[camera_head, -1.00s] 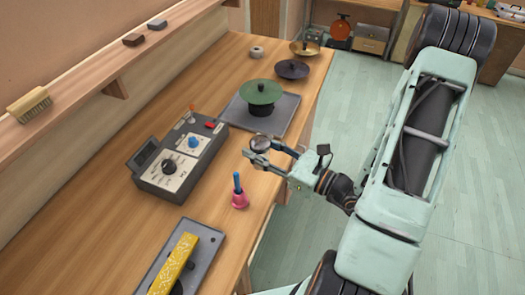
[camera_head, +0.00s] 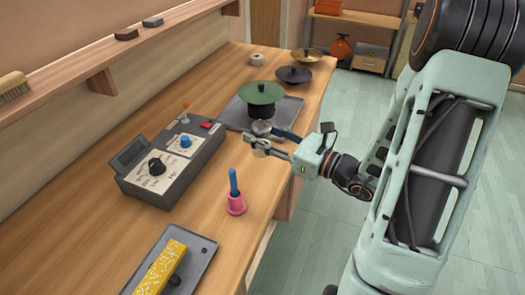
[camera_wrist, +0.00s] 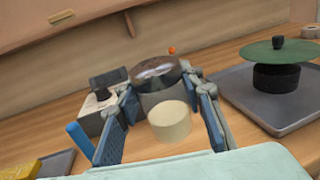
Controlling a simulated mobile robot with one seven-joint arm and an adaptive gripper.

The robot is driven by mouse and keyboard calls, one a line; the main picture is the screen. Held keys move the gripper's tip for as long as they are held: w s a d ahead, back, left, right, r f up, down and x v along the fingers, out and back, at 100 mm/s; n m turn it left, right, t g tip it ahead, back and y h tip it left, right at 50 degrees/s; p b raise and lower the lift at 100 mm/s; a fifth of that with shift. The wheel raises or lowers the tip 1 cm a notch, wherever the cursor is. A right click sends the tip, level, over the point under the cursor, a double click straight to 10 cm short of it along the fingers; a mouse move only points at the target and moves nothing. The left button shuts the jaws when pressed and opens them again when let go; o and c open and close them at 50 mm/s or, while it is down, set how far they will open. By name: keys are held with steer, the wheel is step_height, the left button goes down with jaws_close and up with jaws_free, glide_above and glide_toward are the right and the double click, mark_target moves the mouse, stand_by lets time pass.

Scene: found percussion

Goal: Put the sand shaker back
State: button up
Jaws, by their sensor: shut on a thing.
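My gripper (camera_head: 264,141) is shut on a small round thing, which I take to be the sand shaker (camera_head: 262,128). It has a dark, shiny top and a cream lower part (camera_wrist: 170,120). The wrist view shows it between the two blue-padded fingers (camera_wrist: 158,105), roughly upright. In the head view it is held over the bench, by the near corner of the grey tray (camera_head: 285,112) that bears a green disc (camera_head: 260,91) on a black base. I cannot tell its height above the wood. My fingers hide part of its sides.
A grey control box (camera_head: 165,165) with knobs stands left of my gripper. A pink bell (camera_head: 235,203) with a blue handle stands nearer. A yellow speckled block (camera_head: 160,268) lies on a tray at the front. Black (camera_head: 294,75) and brass (camera_head: 307,55) dishes are beyond.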

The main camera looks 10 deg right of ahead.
steer(key=w+f+b, duration=0.1)
steer(key=w+f, duration=0.1)
steer(key=w+d+f+b, duration=0.1)
steer(key=w+f+b, duration=0.1)
steer(key=w+d+f+b, duration=0.1)
steer(key=w+f+b, duration=0.1)
steer(key=f, duration=0.1)
steer(key=shift+w, duration=0.35)
steer(key=shift+w+f+b, duration=0.15)
steer(key=shift+f+b, duration=1.05)
steer(key=shift+f, duration=0.3)
steer(key=shift+f, duration=0.15)
steer(key=o, duration=1.3)
steer(key=v, duration=1.2)
steer(key=shift+r, duration=0.2)
